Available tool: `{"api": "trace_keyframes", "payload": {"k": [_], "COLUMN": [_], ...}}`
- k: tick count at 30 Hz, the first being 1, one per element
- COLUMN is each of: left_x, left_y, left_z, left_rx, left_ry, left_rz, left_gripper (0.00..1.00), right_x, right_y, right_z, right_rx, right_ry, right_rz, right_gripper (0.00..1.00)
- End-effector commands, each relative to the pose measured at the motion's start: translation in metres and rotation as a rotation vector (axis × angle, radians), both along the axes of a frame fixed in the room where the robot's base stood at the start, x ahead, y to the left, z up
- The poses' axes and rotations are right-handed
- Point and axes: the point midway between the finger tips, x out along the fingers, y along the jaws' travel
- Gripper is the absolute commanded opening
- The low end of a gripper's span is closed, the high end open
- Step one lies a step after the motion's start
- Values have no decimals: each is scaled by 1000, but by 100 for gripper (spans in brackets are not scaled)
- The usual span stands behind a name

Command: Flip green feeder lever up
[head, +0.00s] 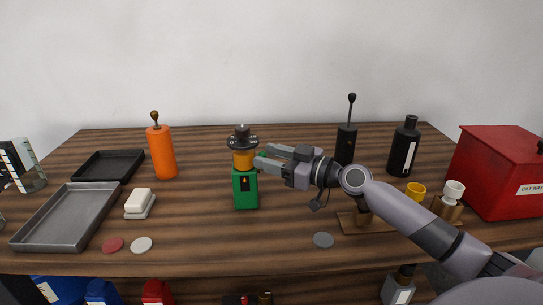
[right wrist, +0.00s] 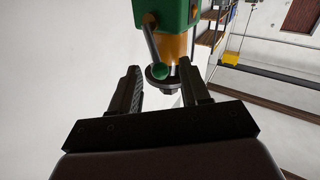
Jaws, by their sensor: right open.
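The green feeder (head: 245,190) stands upright on the table, with a yellow section and a dark knobbed disc on top. In the right wrist view the green feeder (right wrist: 176,13) appears upside down. Its lever (right wrist: 152,42) runs from the green body toward the disc end and ends in a green ball (right wrist: 160,72). My right gripper (head: 263,156) is open at the feeder's right side, level with the yellow section. In the right wrist view its fingers (right wrist: 159,75) stand either side of the ball; I cannot tell whether they touch it. My left gripper is out of view.
An orange bottle-shaped unit (head: 161,152) stands left of the feeder, and a black one (head: 346,145) stands behind my right arm. A black bottle (head: 404,150) and a red box (head: 498,174) are at right. A metal tray (head: 114,193) lies at left. Table before the feeder is clear.

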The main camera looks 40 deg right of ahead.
Motion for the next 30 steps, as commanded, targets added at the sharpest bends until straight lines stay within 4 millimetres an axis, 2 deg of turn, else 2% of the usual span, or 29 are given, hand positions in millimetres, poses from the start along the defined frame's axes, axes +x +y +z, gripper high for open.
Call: {"api": "trace_keyframes", "payload": {"k": [4, 8, 9, 14, 21, 30], "left_x": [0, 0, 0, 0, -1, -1], "left_y": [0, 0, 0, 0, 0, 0], "left_z": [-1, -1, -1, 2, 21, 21], "left_rx": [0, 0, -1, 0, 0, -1], "left_ry": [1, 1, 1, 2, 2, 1], "left_rz": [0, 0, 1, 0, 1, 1], "left_gripper": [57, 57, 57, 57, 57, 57], "right_x": [0, 0, 0, 0, 5, 5], "right_y": [0, 0, 0, 0, -3, -3], "right_z": [0, 0, 0, 2, 5, 2], "right_rx": [0, 0, 0, 4, 55, 68], "right_ry": [0, 0, 0, 9, 99, 119], "right_rz": [0, 0, 0, 1, 1, 1], "right_gripper": [46, 4, 0, 0, 0, 0]}}
